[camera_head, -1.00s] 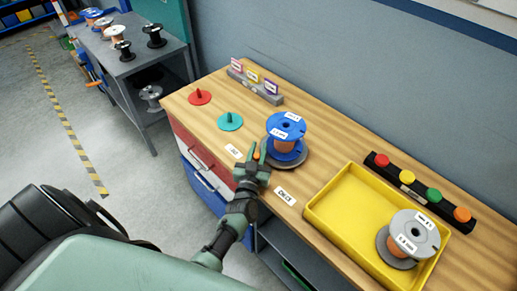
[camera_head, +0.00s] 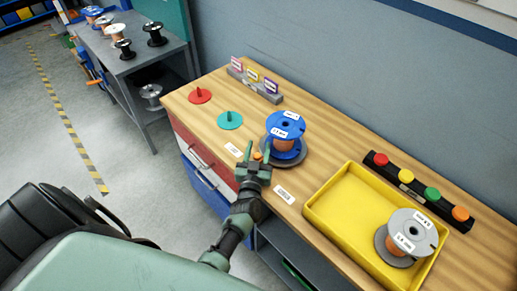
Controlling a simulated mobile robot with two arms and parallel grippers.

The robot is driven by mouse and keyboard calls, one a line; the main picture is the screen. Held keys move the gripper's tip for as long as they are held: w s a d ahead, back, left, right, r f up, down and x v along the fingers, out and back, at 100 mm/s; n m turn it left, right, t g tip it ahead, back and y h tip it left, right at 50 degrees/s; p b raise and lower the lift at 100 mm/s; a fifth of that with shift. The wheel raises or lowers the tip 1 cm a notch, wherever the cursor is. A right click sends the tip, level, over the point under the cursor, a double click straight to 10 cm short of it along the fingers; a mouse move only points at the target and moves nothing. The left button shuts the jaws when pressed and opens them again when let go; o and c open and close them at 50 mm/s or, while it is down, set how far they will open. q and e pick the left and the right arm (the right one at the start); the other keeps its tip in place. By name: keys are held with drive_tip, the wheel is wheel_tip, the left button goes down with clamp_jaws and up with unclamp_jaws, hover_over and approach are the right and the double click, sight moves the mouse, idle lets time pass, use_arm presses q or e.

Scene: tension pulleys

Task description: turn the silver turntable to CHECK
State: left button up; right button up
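The silver turntable (camera_head: 298,160) is a grey disc on the wooden bench, mostly hidden under a blue-flanged spool (camera_head: 285,134) wound with copper-coloured wire. A small orange-yellow knob (camera_head: 257,156) shows at the turntable's front left edge. The CHECK label (camera_head: 284,194) lies on the bench front, right of my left gripper. Another white label (camera_head: 234,150) lies left of it; its text is too small to read. My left gripper (camera_head: 256,152) is open, its green fingers on either side of the knob; I cannot tell whether they touch it. My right gripper is not in view.
A yellow tray (camera_head: 318,207) with a grey-flanged spool (camera_head: 408,234) stands to the right. Behind it is a black strip with coloured buttons (camera_head: 407,178). Red (camera_head: 200,96) and teal (camera_head: 230,120) pegged discs lie to the left, with a card holder (camera_head: 256,86) behind.

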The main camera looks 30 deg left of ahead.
sight(256, 159)
use_arm(q)
drive_tip(key=p+v, duration=0.3)
drive_tip(key=v, duration=0.4)
drive_tip(key=shift+s+d, duration=0.2)
drive_tip(key=shift+s, duration=0.2)
